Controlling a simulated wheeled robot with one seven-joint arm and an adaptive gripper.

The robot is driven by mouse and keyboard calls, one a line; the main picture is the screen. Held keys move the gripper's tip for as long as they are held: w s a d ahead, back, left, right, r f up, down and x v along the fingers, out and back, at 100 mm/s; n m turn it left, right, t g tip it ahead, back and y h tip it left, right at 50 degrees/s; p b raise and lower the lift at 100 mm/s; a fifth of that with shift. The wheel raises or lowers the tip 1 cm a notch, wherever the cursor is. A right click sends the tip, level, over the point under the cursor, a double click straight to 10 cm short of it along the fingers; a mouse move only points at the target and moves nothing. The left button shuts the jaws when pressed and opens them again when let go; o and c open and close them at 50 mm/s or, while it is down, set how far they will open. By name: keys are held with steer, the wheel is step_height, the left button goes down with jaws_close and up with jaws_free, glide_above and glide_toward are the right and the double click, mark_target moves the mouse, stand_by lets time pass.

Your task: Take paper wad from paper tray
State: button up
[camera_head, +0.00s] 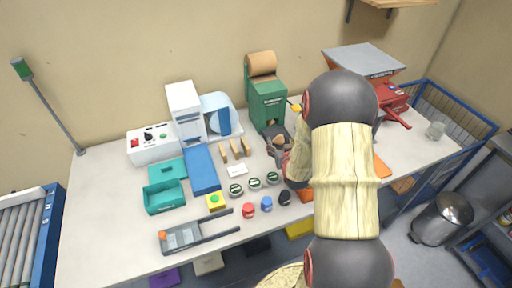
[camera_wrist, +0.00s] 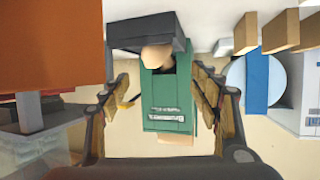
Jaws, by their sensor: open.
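The paper wad (camera_head: 279,139) is a small tan lump in the dark paper tray (camera_head: 269,130) at the foot of the green paper dispenser (camera_head: 267,103). In the wrist view the wad (camera_wrist: 157,57) shows at the dark tray (camera_wrist: 145,30), in front of the green dispenser body (camera_wrist: 167,105). My gripper (camera_head: 277,153) is just in front of the tray. In the wrist view my gripper (camera_wrist: 160,82) is open, with one finger on each side of the wad's line and nothing between them. Part of the tray is hidden by my gripper in the head view.
Wooden blocks (camera_head: 235,149) stand left of my gripper. Several round green-topped tins (camera_head: 254,184) and red, blue and black caps stand in front. A grey-topped orange hopper (camera_head: 363,62) and a red machine (camera_head: 391,96) stand at the right.

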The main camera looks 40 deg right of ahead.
mark_target(279, 138)
steer(key=shift+w+f, duration=0.15)
steer(key=shift+f, duration=0.05)
steer(key=shift+w+d+f, duration=0.15)
steer(key=shift+w, duration=0.15)
steer(key=x, duration=0.4)
steer(key=b+x, duration=0.1)
steer(key=x, duration=0.1)
steer(key=shift+w+d, duration=0.25)
steer(key=shift+d, duration=0.2)
steer(key=shift+c, duration=1.1)
steer(key=c, duration=0.6)
